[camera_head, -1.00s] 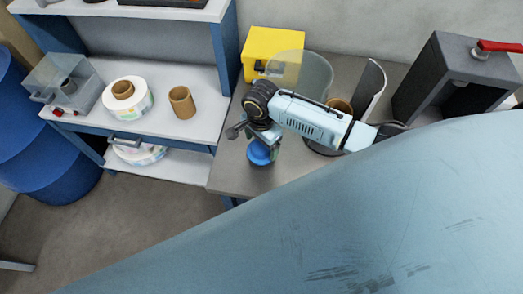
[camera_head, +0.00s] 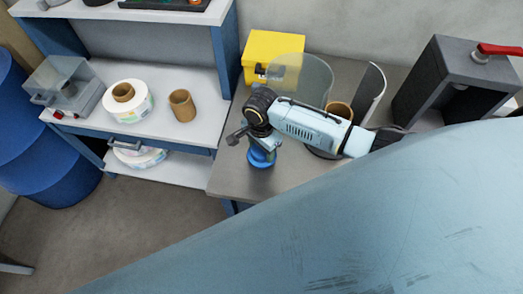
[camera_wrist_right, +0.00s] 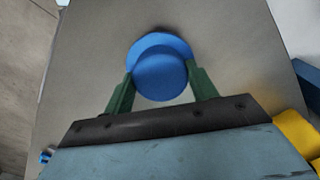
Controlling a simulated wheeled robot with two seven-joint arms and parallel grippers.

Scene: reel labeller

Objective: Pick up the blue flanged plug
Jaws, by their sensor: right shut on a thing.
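The blue flanged plug (camera_head: 261,157) is at the front left of the grey metal bench in the head view. In the right wrist view the plug (camera_wrist_right: 160,70) shows a round top over a wider flange. My right gripper (camera_head: 263,148) is above it with its fingers down around the plug. In the wrist view the green fingers of my right gripper (camera_wrist_right: 160,85) press on both sides of the plug's upper part. Whether the plug touches the bench cannot be told. My left gripper is not in view.
A yellow box (camera_head: 270,52) and a clear curved guard (camera_head: 305,78) stand behind the gripper. A cardboard core (camera_head: 340,110) is to its right. A shelf (camera_head: 160,92) at left holds a label roll (camera_head: 140,100) and another core (camera_head: 182,105).

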